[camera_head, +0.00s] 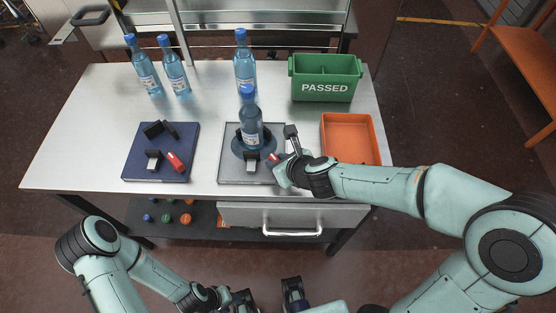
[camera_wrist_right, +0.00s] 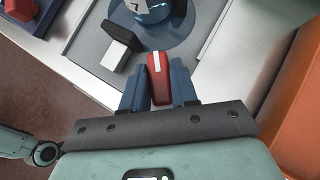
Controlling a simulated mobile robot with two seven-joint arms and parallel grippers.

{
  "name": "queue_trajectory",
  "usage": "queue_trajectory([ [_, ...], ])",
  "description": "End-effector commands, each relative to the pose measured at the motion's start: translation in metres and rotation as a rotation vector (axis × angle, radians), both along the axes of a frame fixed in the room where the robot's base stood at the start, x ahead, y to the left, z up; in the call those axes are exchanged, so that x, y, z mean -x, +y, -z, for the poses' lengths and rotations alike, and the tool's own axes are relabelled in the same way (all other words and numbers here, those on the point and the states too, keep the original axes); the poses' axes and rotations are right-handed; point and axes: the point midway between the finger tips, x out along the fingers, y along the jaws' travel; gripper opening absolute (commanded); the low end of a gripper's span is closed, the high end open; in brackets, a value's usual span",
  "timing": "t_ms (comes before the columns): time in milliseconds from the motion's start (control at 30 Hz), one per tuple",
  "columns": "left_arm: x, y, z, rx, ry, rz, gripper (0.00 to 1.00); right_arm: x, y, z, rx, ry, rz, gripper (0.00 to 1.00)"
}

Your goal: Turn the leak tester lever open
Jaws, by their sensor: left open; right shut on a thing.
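The leak tester (camera_head: 226,168) is a grey plate near the table's front edge, with a round blue base and black blocks. A blue bottle (camera_head: 249,128) stands upright on it. The red lever (camera_wrist_right: 157,75) with a white stripe is between the blue fingers of my right gripper (camera_wrist_right: 159,85), which is shut on it. In the head view the right gripper (camera_head: 279,164) is at the plate's right front, and only a little red of the lever shows. My left gripper (camera_head: 268,295) is open and empty at the bottom, away from the table.
A navy fixture (camera_head: 135,165) with another red lever (camera_head: 176,162) sits at left. Blue bottles (camera_head: 147,75) stand at the back. A green PASSED bin (camera_head: 325,90) and an orange tray (camera_head: 350,117) are at right. The table (camera_head: 85,110) is clear between them.

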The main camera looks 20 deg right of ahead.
Motion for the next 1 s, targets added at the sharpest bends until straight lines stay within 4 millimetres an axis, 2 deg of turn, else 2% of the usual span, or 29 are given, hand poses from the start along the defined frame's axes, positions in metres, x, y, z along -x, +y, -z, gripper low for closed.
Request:
queue_trajectory([
  [333,-0.002,0.0,-0.006,0.0,-0.002,0.0,0.43,-0.0006,-0.0014,0.0001,0.0,0.001,-0.125,0.0],
  [867,-0.0021,0.0,-0.0063,0.0,-0.002,0.0,0.43,-0.0005,-0.001,0.0008,0.0,0.002,-0.145,0.0],
  [900,-0.0021,0.0,-0.0063,0.0,-0.002,0.0,0.43,-0.0004,-0.001,0.0008,0.0,0.002,-0.145,0.41],
  [933,-0.0021,0.0,-0.0063,0.0,-0.002,0.0,0.43,-0.0004,-0.001,0.0008,0.0,0.002,-0.145,0.49],
  [1000,-0.0021,0.0,-0.0063,0.0,-0.002,0.0,0.43,-0.0005,-0.001,0.0008,0.0,0.002,-0.145,0.49],
])
